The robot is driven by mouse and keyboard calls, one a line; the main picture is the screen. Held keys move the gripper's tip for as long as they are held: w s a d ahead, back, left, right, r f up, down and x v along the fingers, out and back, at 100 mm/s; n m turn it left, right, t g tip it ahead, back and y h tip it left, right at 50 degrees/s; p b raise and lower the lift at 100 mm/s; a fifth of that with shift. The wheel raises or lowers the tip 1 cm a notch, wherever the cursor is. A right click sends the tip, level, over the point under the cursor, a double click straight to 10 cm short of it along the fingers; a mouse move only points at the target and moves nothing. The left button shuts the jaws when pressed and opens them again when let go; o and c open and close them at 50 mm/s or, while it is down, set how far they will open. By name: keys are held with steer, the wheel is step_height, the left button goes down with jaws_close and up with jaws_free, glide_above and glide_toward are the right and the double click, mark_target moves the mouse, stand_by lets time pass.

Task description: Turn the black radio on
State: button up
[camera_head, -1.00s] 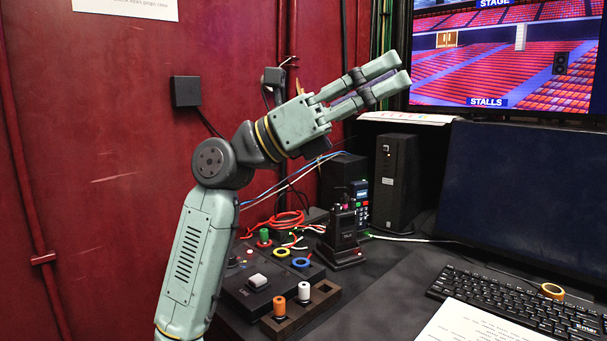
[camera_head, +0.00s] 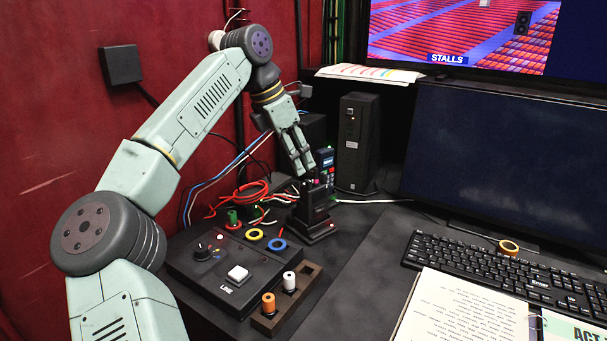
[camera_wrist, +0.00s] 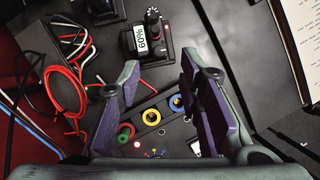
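The black radio (camera_head: 314,207) stands upright in a small black dock on the desk, with a small red light at the dock's front. In the wrist view the radio (camera_wrist: 150,38) shows a "60%" label and a ridged knob at its top. My gripper (camera_head: 303,170) points down just above and behind the radio in the head view. In the wrist view my gripper (camera_wrist: 160,82) has its fingers wide apart with nothing between them. The radio lies beyond the fingertips there, and I see no contact.
A black control box (camera_head: 222,262) with a knob, white button and coloured rings stands in front. A wooden holder (camera_head: 312,283) carries orange and white plugs. Red cables (camera_head: 250,192) lie left of the radio. A keypad device (camera_head: 327,160) and black tower (camera_head: 357,140) stand behind.

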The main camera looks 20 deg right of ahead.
mark_target(307, 181)
steer(key=x, duration=0.5)
steer(key=shift+d+f+p, duration=0.15)
steer(key=shift+f+p, duration=0.2)
steer(key=shift+p, duration=0.05)
steer(key=shift+c, duration=0.4)
jaws_close()
